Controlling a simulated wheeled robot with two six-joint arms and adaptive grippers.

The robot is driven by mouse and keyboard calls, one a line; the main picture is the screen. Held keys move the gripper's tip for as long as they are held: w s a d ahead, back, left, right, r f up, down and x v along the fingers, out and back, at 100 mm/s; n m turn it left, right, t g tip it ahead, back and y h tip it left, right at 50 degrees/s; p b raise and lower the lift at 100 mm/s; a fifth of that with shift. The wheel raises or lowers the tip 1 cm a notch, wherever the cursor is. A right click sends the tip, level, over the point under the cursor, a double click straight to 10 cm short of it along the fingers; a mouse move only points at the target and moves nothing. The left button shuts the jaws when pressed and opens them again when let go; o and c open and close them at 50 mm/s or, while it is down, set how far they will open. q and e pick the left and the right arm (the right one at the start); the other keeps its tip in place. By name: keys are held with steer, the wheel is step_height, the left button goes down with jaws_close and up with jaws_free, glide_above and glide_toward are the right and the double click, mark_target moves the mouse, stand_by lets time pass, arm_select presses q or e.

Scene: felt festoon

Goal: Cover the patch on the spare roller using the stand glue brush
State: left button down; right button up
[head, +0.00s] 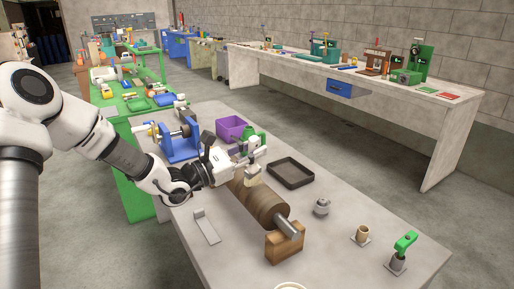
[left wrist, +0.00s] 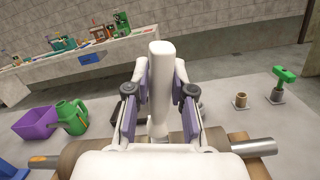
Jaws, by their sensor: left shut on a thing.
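The spare roller (head: 262,205), a brown cylinder with a grey metal shaft, lies on a wooden cradle (head: 285,244) on the grey table. My left gripper (head: 250,160) is above its far half. It is shut on a white, rounded handle, seemingly the glue brush (left wrist: 160,65), which stands up between the purple finger pads in the left wrist view. A cream block shows just under the fingers, close to the roller's top; I cannot tell whether it touches. The patch cannot be made out. My right gripper is out of view.
A black tray (head: 290,173) lies right of the roller. A purple bin (head: 231,129) and a green jug (left wrist: 73,117) stand behind. A grey pot (head: 322,206), a tan cup (head: 362,234) and a green-handled tool (head: 405,243) stand along the right. A white bracket (head: 206,226) lies left.

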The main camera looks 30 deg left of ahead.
arm_select(q)
steer(key=shift+s+a, duration=0.35)
steer(key=shift+s, duration=0.1)
steer(key=shift+w+d+f+b, duration=0.15)
steer(key=shift+w+d+b, duration=0.15)
steer(key=shift+b, duration=0.15)
steer(key=shift+b+x, duration=0.55)
steer(key=shift+x, duration=0.2)
steer(key=shift+s+a+p, duration=0.3)
steer(key=shift+s, duration=0.1)
steer(key=shift+s+a, duration=0.3)
steer(key=shift+s, duration=0.25)
steer(key=shift+w+d+f+b, duration=0.1)
steer(key=shift+w+d+b, duration=0.2)
steer(key=shift+w+b, duration=0.2)
steer(key=shift+w+d+b, duration=0.35)
steer(key=shift+w+b, duration=0.05)
steer(key=shift+w, duration=0.1)
steer(key=shift+s+a, duration=0.35)
steer(key=shift+s, duration=0.1)
